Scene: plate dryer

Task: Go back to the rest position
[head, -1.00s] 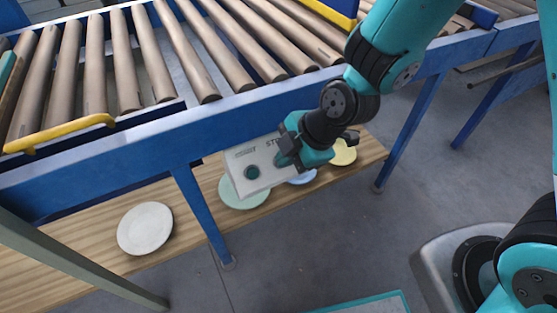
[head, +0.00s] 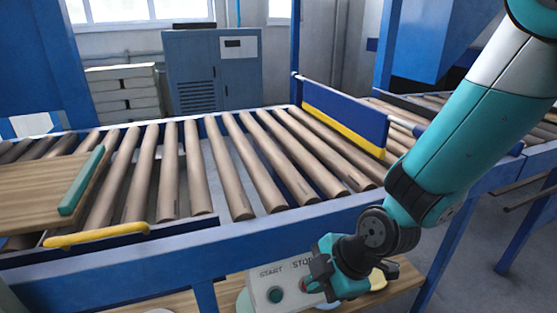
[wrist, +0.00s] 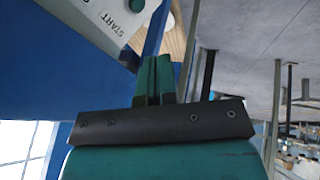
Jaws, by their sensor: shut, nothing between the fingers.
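My gripper (head: 318,276) is in front of the start/stop control box (head: 264,290) in the head view, overlapping its right part. In the wrist view its two teal fingers (wrist: 154,78) are together with nothing between them. The control box also shows at the top left of the wrist view (wrist: 112,12), apart from the fingers. It is white, with a green START button (head: 276,295) and a red STOP button that my gripper partly covers.
The roller conveyor (head: 225,165) with its blue frame runs across the head view. A wooden board with a green edge piece (head: 82,180) lies on it at the left. A yellow handle (head: 95,235) is at the front edge. Plates on the lower shelf are mostly cut off or hidden.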

